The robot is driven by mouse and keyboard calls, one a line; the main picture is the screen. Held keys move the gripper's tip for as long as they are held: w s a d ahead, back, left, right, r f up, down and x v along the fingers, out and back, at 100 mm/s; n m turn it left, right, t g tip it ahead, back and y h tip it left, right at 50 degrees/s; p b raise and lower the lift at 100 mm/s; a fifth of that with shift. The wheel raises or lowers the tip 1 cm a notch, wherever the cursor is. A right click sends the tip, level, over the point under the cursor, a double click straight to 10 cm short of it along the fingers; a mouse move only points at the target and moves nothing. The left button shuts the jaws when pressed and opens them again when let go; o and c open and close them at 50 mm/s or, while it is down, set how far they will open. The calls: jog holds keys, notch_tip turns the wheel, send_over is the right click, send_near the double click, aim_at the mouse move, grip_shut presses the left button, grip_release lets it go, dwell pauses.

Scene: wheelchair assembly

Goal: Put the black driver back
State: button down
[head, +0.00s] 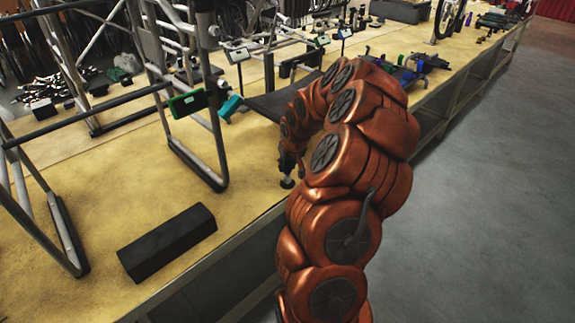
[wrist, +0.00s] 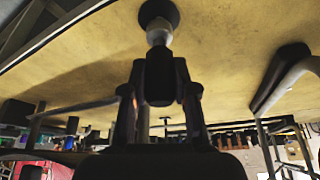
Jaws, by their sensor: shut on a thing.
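My gripper (head: 288,162) is low over the near edge of the yellow workbench (head: 245,200), at the end of my orange arm. In the wrist view my gripper (wrist: 162,100) is shut on a black body, which looks like the black driver (wrist: 158,78). A short grey shaft runs from it to a round black disc (wrist: 158,13) at the bench surface. The disc also shows below my gripper in the head view (head: 287,183). I cannot tell whether the disc is part of the driver or a separate stand. The fingers partly hide the driver.
A long black block (head: 168,243) lies on the bench at the front left. Grey metal frames (head: 190,120) stand to the left, with a green device (head: 188,103) and a teal device (head: 230,107). Bare bench lies between the block and my gripper. Open floor (head: 490,200) is on the right.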

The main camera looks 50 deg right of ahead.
jog(key=shift+f, duration=0.45)
jog(key=c, duration=0.9)
grip_release()
jog(key=shift+f+p, duration=0.1)
jog(key=shift+p, duration=0.25)
